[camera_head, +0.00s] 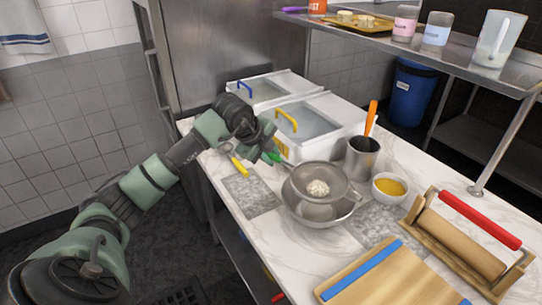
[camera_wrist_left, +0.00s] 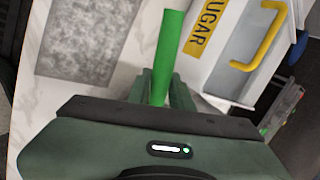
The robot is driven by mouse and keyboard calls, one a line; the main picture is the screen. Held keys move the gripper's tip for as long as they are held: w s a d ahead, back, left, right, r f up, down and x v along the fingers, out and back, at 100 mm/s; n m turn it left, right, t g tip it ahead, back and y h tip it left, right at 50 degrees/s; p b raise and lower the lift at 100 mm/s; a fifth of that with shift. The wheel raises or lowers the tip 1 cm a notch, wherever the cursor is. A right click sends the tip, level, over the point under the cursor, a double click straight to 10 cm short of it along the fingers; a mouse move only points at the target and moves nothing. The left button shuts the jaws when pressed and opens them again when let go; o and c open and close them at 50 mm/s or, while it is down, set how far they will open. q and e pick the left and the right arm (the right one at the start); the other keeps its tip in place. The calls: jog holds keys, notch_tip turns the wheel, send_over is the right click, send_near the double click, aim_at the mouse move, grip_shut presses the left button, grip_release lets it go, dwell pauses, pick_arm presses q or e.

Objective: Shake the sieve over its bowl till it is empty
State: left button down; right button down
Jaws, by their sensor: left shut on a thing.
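The round mesh sieve (camera_head: 335,179) is held above the steel bowl (camera_head: 322,218). A small white heap (camera_head: 318,188) lies in the sieve. My left gripper (camera_head: 268,154) is shut on the sieve's green handle; the green handle (camera_wrist_left: 168,50) also stands between the fingers in the left wrist view. The sieve covers part of the bowl's inside, so what the bowl holds is mostly hidden. My right gripper is not in view.
Two lidded white bins (camera_head: 318,113) stand behind, one labelled sugar. A steel pot (camera_head: 362,160) and a small bowl of yellow stuff (camera_head: 390,187) stand right of the sieve. A wooden board (camera_head: 390,280) and a roller with a red handle (camera_head: 480,220) lie in front right.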

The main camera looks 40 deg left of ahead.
pick_arm(q)
jog(key=shift+f+b, duration=0.1)
jog(key=shift+b, duration=0.35)
jog(key=shift+s, duration=0.5)
jog(key=shift+w+r, duration=0.25)
jog(key=shift+w, duration=0.1)
jog(key=shift+w+r+p, duration=0.25)
jog(key=shift+r+p, duration=0.6)
jog(key=shift+r, duration=0.4)
jog(key=shift+w+r+p, duration=0.25)
jog(key=shift+r+p, duration=0.6)
jog(key=shift+r, duration=0.35)
